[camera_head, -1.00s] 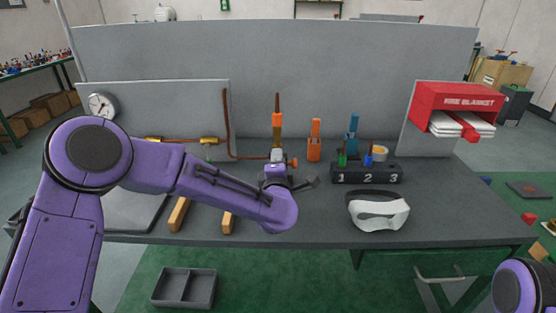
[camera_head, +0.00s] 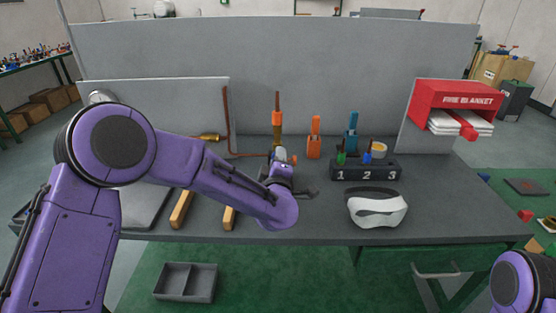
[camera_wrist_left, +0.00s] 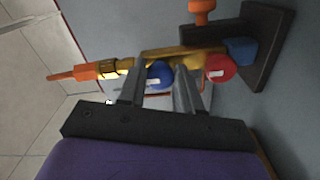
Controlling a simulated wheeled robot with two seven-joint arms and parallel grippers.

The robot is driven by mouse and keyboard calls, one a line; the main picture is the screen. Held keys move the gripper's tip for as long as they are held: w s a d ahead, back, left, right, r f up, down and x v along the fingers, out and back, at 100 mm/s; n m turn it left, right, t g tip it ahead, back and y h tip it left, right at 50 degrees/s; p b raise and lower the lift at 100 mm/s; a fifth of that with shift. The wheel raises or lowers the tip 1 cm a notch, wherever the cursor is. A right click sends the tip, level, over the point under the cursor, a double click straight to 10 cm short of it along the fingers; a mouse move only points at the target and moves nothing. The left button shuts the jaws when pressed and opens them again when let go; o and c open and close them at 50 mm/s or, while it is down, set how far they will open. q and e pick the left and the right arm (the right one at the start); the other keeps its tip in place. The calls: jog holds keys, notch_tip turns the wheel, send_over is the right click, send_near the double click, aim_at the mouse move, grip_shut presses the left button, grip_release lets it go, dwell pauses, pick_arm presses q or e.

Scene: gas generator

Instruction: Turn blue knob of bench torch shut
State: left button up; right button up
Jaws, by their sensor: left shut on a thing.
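The bench torch (camera_head: 277,128) stands upright at the back middle of the bench in the head view, brass with an orange upper part. In the left wrist view the torch (camera_wrist_left: 145,60) lies across the picture. Its blue knob (camera_wrist_left: 158,75) sits between the two fingers of my left gripper (camera_wrist_left: 160,90), which is shut on it. A red knob (camera_wrist_left: 220,68) is just right of the right finger. In the head view my left gripper (camera_head: 278,160) is at the torch's lower part and hides the blue knob. My right gripper is out of view.
A black numbered rack (camera_head: 365,172) stands right of the torch, with a white headset (camera_head: 377,210) in front. An orange tool (camera_head: 314,138) stands behind. Two wooden-looking bars (camera_head: 181,210) lie front left. A red fire blanket box (camera_head: 455,105) is at right.

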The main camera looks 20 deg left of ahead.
pick_arm(q)
jog(key=shift+d+f, duration=0.1)
jog(key=shift+f, duration=0.05)
jog(key=o, duration=1)
jog(key=shift+o, duration=0.2)
jog(key=b+v, duration=0.2)
jog(key=v, duration=0.8)
jog(key=shift+s, duration=0.35)
jog(key=shift+d, duration=0.1)
